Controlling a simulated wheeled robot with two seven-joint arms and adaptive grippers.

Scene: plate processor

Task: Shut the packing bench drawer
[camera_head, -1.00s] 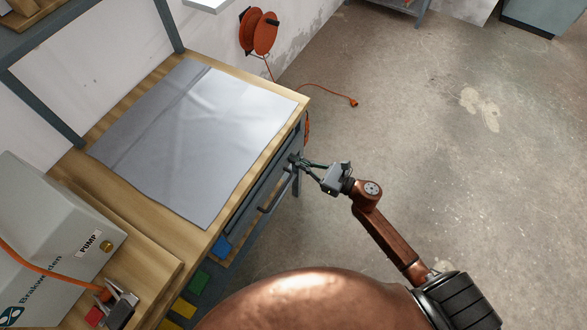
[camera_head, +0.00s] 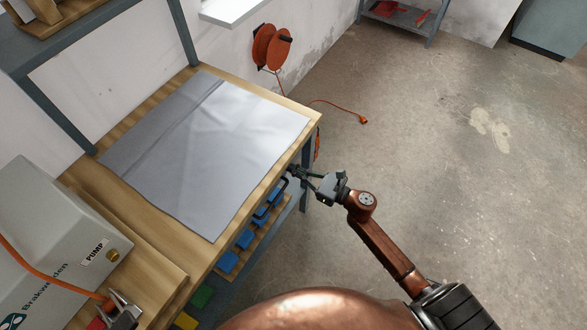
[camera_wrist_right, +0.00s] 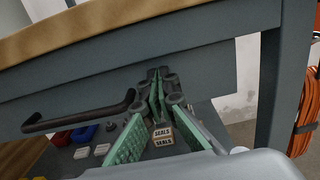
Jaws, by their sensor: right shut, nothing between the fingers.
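The packing bench (camera_head: 290,112) has a grey drawer under its wooden top. In the right wrist view the drawer's grey front (camera_wrist_right: 205,72) sits close under the bench top, with its dark bar handle (camera_wrist_right: 82,114) at the left. The handle also shows below the bench edge in the head view (camera_head: 284,187). My right gripper (camera_head: 293,173) is shut and empty, its fingertips (camera_wrist_right: 156,82) at the drawer front right of the handle. I cannot tell whether they touch it, or whether a small gap remains. My left gripper is not in view.
A grey sheet (camera_head: 215,145) covers the bench top. A pump (camera_head: 50,240) stands at the left. Blue bins (camera_head: 245,238) and boxes labelled SEALS (camera_wrist_right: 163,137) sit on the shelf below. A bench leg (camera_head: 307,180) stands close by; the floor to the right is clear.

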